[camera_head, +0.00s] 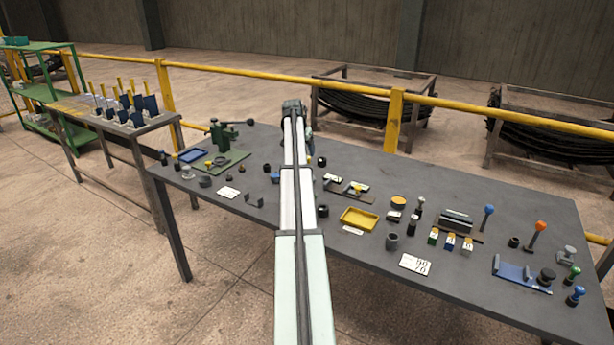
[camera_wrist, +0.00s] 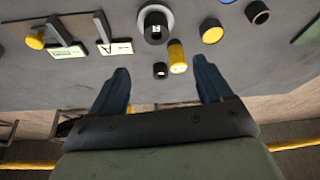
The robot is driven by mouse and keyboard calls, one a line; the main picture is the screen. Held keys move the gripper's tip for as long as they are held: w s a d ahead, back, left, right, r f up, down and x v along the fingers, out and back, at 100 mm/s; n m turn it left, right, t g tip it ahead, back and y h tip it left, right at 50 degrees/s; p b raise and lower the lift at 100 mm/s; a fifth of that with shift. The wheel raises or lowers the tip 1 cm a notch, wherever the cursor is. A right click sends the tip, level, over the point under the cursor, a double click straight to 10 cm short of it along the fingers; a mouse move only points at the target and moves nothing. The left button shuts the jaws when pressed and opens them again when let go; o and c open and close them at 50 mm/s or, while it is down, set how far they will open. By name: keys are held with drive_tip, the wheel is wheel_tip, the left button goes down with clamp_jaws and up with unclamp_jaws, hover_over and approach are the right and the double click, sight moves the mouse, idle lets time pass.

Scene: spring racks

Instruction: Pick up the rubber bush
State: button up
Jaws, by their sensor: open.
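My gripper (camera_wrist: 162,88) is open and empty in the wrist view, its two dark blue fingers wide apart above the table. A small black cylinder (camera_wrist: 160,70) with a pale mark on its end lies between and beyond the fingertips, and may be the rubber bush. A yellow cylinder (camera_wrist: 177,57) lies close on its right. In the head view a small black piece (camera_head: 321,161) sits right of my arm near the far edge; other black round pieces look alike, so I cannot tell for sure which is the bush. My arm hides part of the table there.
In the wrist view a large round grey-and-black part (camera_wrist: 155,24) stands beyond the cylinders. A black ring (camera_wrist: 257,13) and a yellow round piece (camera_wrist: 212,34) lie to the right. The dark table (camera_head: 300,215) holds a yellow tray (camera_head: 359,220) and many small parts. A yellow rail (camera_head: 240,73) runs behind.

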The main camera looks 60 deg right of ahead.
drive_tip(key=x, duration=0.8)
drive_tip(key=shift+a+f, duration=0.1)
drive_tip(key=shift+s+a+x, duration=0.15)
drive_tip(key=shift+x, duration=1.25)
drive_tip(key=shift+s+a+x, duration=0.15)
drive_tip(key=shift+x, duration=1.2)
drive_tip(key=c, duration=1.2)
